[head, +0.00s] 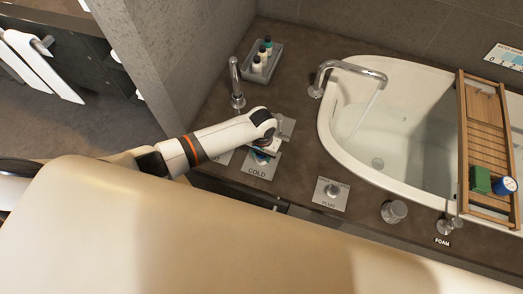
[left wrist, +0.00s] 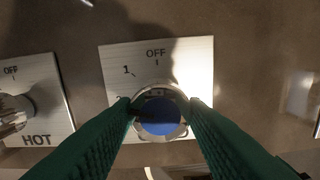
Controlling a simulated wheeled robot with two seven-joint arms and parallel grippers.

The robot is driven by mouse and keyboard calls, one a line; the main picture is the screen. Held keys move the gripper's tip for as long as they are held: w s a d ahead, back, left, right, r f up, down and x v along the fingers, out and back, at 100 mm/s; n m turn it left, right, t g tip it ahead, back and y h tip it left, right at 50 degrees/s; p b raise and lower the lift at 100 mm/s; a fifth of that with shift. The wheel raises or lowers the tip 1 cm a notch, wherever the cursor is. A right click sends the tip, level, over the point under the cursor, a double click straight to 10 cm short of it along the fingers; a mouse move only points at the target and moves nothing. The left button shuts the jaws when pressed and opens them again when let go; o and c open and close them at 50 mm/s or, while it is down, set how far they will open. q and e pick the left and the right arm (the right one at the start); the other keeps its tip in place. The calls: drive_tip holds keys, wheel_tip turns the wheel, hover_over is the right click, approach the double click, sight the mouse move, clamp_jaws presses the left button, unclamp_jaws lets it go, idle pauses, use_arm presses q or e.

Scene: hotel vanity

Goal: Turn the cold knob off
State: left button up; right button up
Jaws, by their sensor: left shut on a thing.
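The cold knob (left wrist: 158,116) has a blue cap and a metal rim. It sits on a pale plate (left wrist: 185,62) marked OFF at the top and 1 at upper left. My left gripper (left wrist: 160,106) is shut on the knob, with one green finger at each side. Which mark the knob points to is hard to tell. In the head view my left gripper (head: 264,149) reaches down over the plate marked COLD (head: 258,170) and hides most of the knob. A thin pale streak of water (head: 368,113) falls from the tub spout (head: 345,68). My right gripper is not in view.
The hot knob (left wrist: 14,112) is left of the cold plate in the wrist view. A PLUG plate (head: 331,194), a round metal knob (head: 394,211) and a FOAM control (head: 448,226) line the counter to the right. A tray of bottles (head: 263,63) stands behind. The bathtub (head: 340,141) carries a wooden rack (head: 481,122).

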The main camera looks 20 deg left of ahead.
sight(261, 155)
use_arm(q)
drive_tip(key=m+p, duration=0.1)
drive_tip(key=m, duration=0.2)
drive_tip(key=shift+r+m+p, duration=0.1)
drive_tip(key=shift+m+p, duration=0.25)
drive_tip(key=shift+m, duration=0.05)
drive_tip(key=m+p, duration=0.1)
drive_tip(key=m, duration=0.2)
drive_tip(key=shift+m, duration=0.3)
drive_tip(key=m, duration=0.3)
drive_tip(key=shift+m, duration=0.3)
drive_tip(key=shift+m+p, duration=0.3)
drive_tip(key=shift+m, duration=1.5)
drive_tip(key=o, duration=1)
wheel_tip(261, 155, up, 12)
drive_tip(key=shift+f+p, duration=0.1)
drive_tip(key=shift+p, duration=0.75)
